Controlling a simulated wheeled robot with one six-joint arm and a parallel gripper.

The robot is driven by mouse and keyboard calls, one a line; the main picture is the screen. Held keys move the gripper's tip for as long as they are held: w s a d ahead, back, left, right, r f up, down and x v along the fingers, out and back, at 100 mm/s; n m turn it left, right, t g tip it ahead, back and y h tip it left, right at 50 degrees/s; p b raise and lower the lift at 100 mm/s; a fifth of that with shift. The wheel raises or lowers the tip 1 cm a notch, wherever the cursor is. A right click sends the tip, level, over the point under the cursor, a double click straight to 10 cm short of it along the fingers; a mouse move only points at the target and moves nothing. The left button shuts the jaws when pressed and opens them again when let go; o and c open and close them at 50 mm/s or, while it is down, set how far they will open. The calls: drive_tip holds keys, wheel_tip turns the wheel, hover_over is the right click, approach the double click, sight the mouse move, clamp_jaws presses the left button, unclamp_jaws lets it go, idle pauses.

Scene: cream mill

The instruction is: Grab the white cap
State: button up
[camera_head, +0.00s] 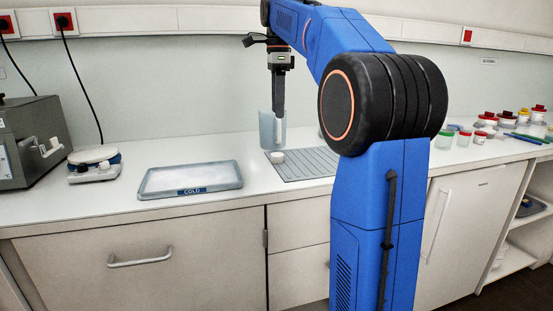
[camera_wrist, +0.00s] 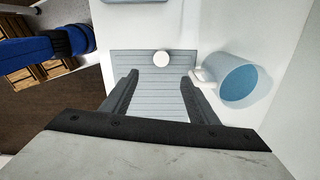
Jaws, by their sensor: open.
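The white cap (camera_head: 277,157) is small and round. It sits on the grey ribbed mat (camera_head: 305,164), near the mat's left edge in the head view. In the wrist view the cap (camera_wrist: 161,59) lies on the ribbed mat (camera_wrist: 150,88), beyond the fingertips and roughly midway between them. My gripper (camera_head: 280,114) points down above the mat, in front of the jug in the head view. In the wrist view the gripper (camera_wrist: 160,77) has its fingers apart with nothing between them. The cap is clear of both fingers.
A translucent bluish jug (camera_head: 266,128) stands at the back of the mat; in the wrist view the jug (camera_wrist: 245,85) is close to the right finger. A tray marked COLD (camera_head: 190,190) lies to the left. Several lidded jars (camera_head: 487,120) stand far right.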

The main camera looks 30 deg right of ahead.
sight(277, 154)
drive_tip(key=f, duration=1.4)
drive_tip(key=shift+w+f, duration=0.1)
drive_tip(key=shift+w, duration=0.1)
drive_tip(key=shift+c, duration=0.6)
drive_tip(key=c, duration=1)
